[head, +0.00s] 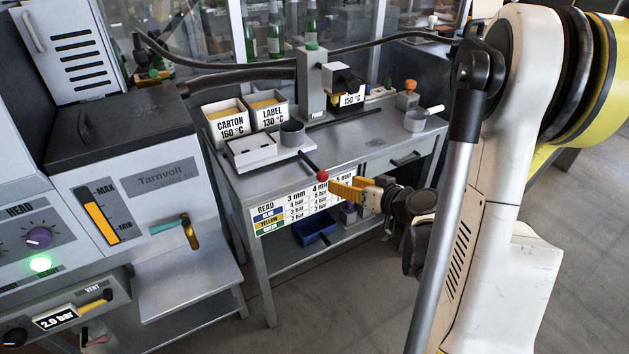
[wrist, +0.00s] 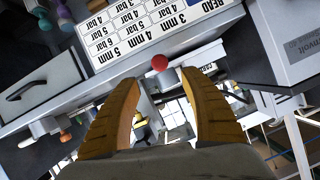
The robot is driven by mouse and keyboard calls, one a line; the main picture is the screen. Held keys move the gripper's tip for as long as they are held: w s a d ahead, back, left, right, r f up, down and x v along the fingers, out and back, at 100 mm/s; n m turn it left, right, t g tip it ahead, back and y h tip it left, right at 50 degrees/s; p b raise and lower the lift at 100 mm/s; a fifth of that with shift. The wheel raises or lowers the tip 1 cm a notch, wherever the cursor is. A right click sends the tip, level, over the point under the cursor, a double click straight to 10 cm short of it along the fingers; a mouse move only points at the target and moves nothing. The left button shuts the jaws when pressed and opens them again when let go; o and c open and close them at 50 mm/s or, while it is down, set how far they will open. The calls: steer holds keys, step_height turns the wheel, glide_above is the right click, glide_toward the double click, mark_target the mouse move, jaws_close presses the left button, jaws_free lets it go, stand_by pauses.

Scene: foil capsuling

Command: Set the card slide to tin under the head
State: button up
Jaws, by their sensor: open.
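The card slide (head: 262,154) is a pale flat carriage on the grey bench, with a dark grey round cup (head: 292,134) at its right end. A thin rod runs from it towards the bench's front edge and ends in a red ball knob (head: 323,175). The knob also shows in the wrist view (wrist: 160,62). My gripper (head: 334,187) has yellow fingers and is open and empty, close to the knob. In the wrist view my gripper (wrist: 160,77) has the knob centred between and just beyond its fingertips. I cannot tell whether they touch. No tin position label is readable.
The grey head column (head: 311,85) stands behind the slide. White CARTON (head: 228,122) and LABEL (head: 268,108) bins stand behind it to the left. A bead chart (head: 290,208) hangs on the bench front. The Tarnvolt machine (head: 150,190) stands left; open floor lies right.

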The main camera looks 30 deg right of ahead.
mark_target(325, 177)
steer(key=x, duration=1)
steer(key=shift+w+b, duration=0.3)
steer(key=shift+w, duration=0.1)
steer(key=shift+c, duration=0.6)
steer(key=shift+s, duration=0.1)
jaws_close()
